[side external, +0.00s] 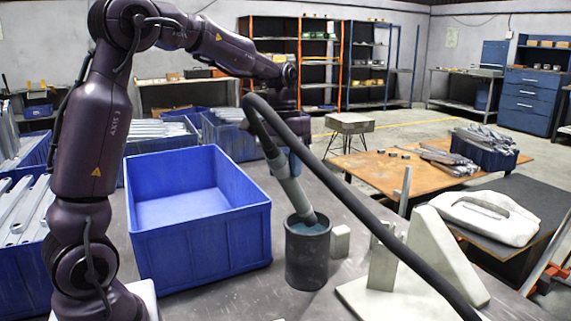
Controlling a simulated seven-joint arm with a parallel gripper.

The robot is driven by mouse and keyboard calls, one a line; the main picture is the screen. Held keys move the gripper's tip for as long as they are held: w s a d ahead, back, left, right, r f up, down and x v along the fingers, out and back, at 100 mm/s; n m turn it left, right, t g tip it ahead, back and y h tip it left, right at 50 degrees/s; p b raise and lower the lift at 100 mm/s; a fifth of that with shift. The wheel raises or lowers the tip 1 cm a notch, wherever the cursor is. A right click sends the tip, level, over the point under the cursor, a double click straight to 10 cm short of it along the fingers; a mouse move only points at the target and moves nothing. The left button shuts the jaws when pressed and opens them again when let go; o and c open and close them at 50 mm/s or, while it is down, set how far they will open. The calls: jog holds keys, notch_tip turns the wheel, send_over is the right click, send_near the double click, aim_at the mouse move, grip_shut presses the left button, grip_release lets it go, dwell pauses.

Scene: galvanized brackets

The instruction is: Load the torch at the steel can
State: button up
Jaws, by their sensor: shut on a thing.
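The torch (291,187) is a pale grey-green tube that hangs tilted, its lower end pointing down and to the right. A thick black hose loops over its upper end and runs down to the lower right. My gripper (279,153) is shut on the torch's upper part, and the hose partly hides the jaws. The steel can (306,262) is a dark grey open cylinder standing upright on the grey table, with a bluish inside. The torch's lower end is at the can's mouth and appears to be inside the rim; its very tip is hard to make out.
A large empty blue bin (200,245) stands left of the can. A small pale block (340,241) sits right beside the can. A pale fixture with an upright and sloped plate (440,255) stands further right, with the hose passing in front of it.

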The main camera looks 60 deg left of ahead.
jog(key=shift+f, duration=1)
dwell(1.4)
jog(key=shift+r, duration=3.6)
